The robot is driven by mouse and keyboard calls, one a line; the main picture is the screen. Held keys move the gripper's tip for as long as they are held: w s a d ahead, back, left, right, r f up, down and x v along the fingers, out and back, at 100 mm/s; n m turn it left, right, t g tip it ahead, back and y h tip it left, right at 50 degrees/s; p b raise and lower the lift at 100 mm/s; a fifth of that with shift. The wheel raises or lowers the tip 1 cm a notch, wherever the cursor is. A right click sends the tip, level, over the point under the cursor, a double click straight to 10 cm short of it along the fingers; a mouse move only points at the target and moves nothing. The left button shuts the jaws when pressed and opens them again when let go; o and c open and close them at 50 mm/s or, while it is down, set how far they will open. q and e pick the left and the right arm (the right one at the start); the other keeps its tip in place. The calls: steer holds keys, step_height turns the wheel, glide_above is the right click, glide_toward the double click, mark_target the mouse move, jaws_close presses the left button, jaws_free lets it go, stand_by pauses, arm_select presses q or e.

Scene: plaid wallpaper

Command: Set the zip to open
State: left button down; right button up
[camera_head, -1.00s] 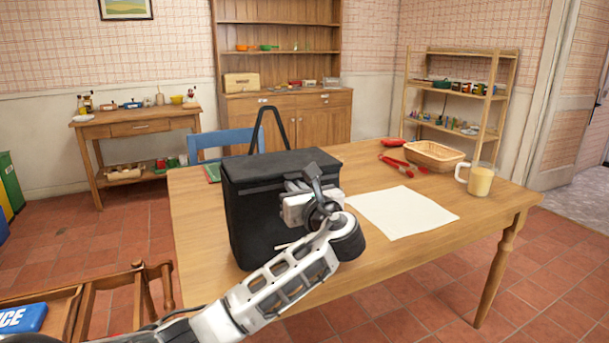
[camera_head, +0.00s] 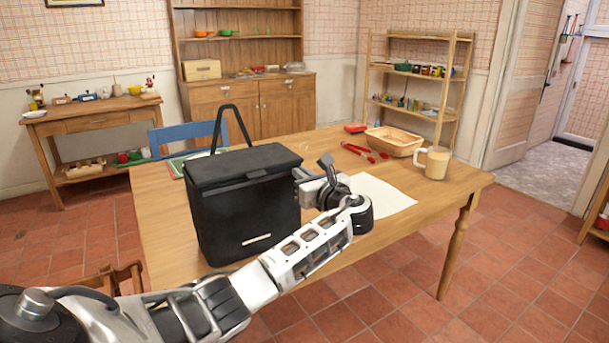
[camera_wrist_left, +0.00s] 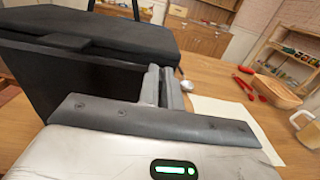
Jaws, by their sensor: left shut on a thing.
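A black box-shaped bag (camera_head: 245,215) stands upright on the wooden table (camera_head: 170,235), its lid down and its strap raised. The lid (camera_wrist_left: 100,30) also shows in the left wrist view. My left gripper (camera_head: 318,177) is at the bag's upper right front corner, close to the lid seam. In the left wrist view its fingers (camera_wrist_left: 164,80) are shut together beside the bag's edge. What they hold is small and hidden between them, at the seam where the zip runs. The zip pull cannot be made out. My right gripper is in neither view.
A white sheet (camera_head: 385,195) lies right of the bag. Red-handled tools (camera_head: 362,151), a basket (camera_head: 393,140) and a mug (camera_head: 434,163) stand further right and back. A blue chair (camera_head: 185,135) is behind the table.

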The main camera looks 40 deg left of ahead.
arm_select(q)
steer(key=c, duration=1.6)
jaws_free()
steer(key=shift+d, duration=0.15)
steer(key=v, duration=1.5)
steer(key=shift+s+d, duration=0.15)
steer(key=shift+d, duration=0.2)
steer(key=shift+f, duration=0.1)
